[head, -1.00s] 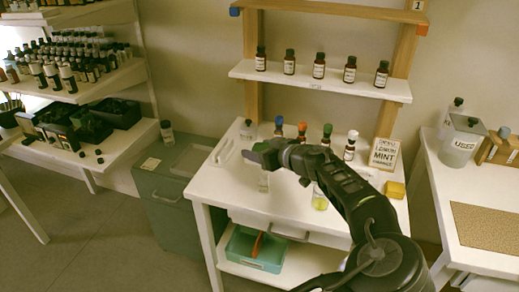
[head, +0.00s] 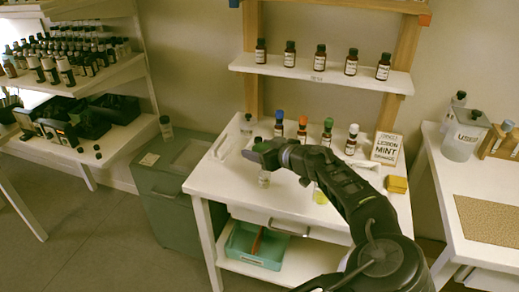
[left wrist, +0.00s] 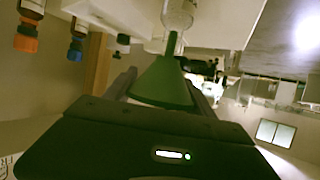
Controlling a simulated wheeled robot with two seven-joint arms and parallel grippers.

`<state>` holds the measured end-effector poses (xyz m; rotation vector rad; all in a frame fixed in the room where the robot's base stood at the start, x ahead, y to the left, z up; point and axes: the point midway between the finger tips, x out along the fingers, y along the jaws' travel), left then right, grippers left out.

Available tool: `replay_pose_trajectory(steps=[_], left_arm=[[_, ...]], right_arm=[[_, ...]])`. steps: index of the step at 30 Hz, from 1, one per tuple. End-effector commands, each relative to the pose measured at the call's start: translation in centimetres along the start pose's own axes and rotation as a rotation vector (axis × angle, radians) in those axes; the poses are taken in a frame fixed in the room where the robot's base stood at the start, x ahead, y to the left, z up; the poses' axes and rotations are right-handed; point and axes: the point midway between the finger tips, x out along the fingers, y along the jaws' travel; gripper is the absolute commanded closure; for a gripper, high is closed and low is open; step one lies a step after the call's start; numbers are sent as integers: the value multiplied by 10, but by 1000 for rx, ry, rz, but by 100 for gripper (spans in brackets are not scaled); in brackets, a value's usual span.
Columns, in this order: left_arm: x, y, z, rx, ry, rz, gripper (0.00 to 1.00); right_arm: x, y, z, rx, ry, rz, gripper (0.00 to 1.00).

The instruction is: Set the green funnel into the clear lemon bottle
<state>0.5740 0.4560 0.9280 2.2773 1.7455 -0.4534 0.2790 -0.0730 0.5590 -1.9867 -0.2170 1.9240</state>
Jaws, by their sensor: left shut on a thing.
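My left gripper (head: 256,152) is over the left part of the white table, its fingers shut on the green funnel (left wrist: 160,82). In the left wrist view, which is upside down, the funnel's wide cone sits between the fingers. Its narrow stem points at the mouth of a clear bottle (left wrist: 178,12). The stem tip overlaps the bottle neck; I cannot tell if it is inside. In the head view, this clear bottle (head: 264,179) stands upright below the gripper; its label is unreadable. My right gripper is not in view.
Small dark bottles with blue, orange, green and white caps, one being the orange-capped bottle (head: 302,130), stand behind the gripper. A LEMON MINT sign (head: 386,148) and yellow block (head: 397,184) are at right.

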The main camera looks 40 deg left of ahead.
Motion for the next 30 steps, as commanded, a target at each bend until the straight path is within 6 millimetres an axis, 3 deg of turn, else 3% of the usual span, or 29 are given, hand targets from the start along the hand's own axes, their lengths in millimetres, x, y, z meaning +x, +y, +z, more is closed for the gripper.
replay_pose_trajectory(steps=[19,20,28,30], left_arm=[[7,0,16,0,0,0,75],[6,0,15,0,0,0,35],[6,0,14,0,0,0,13],[6,0,14,0,0,0,11]], right_arm=[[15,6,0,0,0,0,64],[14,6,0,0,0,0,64],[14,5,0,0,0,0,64],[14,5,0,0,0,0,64]])
